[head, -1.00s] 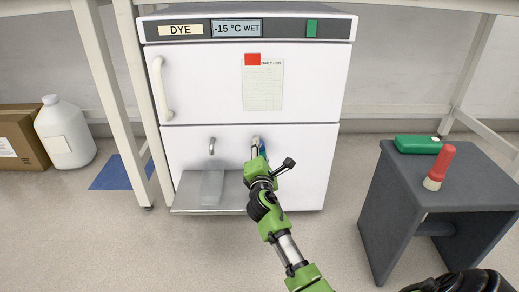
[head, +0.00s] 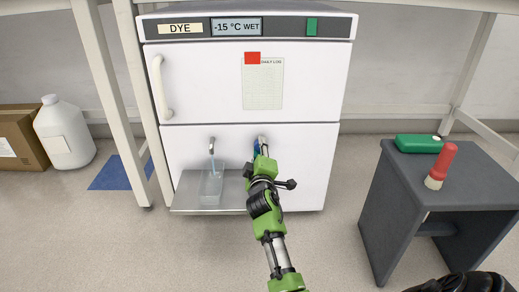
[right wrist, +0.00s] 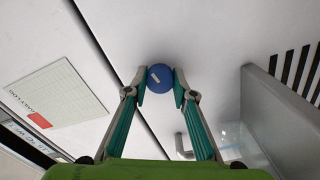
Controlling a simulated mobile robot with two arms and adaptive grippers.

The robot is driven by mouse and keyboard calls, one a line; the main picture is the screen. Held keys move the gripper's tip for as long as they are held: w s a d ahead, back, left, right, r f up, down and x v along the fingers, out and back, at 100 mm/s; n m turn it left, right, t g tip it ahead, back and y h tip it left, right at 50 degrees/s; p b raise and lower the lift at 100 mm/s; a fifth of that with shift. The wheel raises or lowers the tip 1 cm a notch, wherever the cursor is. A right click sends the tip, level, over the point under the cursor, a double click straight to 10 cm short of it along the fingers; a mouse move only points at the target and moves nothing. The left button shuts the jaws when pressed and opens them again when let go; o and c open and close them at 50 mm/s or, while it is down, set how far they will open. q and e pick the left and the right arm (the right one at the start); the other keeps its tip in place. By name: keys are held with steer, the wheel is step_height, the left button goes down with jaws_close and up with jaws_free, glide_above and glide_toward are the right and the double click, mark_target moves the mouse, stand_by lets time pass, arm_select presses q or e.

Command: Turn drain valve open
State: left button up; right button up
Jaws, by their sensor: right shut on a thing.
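The drain valve's round blue knob (right wrist: 160,78) is on the lower white front of the freezer unit (head: 315,150). My right gripper (head: 261,148) is shut on this knob, with a fingertip on each side of it in the right wrist view (right wrist: 160,80). In the head view the gripper hides most of the knob (head: 256,148). A metal spout (head: 212,143) is left of the valve. A thin light-blue stream runs from it into a clear container (head: 211,187) on the metal drip tray (head: 190,208). My left gripper is out of view.
A grey step stool (head: 400,200) at the right bears a green box (head: 418,143) and a red-capped item (head: 441,165). A white jug (head: 65,135) and a cardboard box (head: 22,140) stand at the left. Bench legs flank the unit. The floor in front is mostly clear.

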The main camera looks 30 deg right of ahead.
mark_target(259, 116)
steer(key=shift+f+m, duration=0.1)
steer(key=shift+m, duration=1.2)
steer(key=o, duration=1.1)
step_height(259, 116, up, 10)
steer(key=shift+r, duration=0.1)
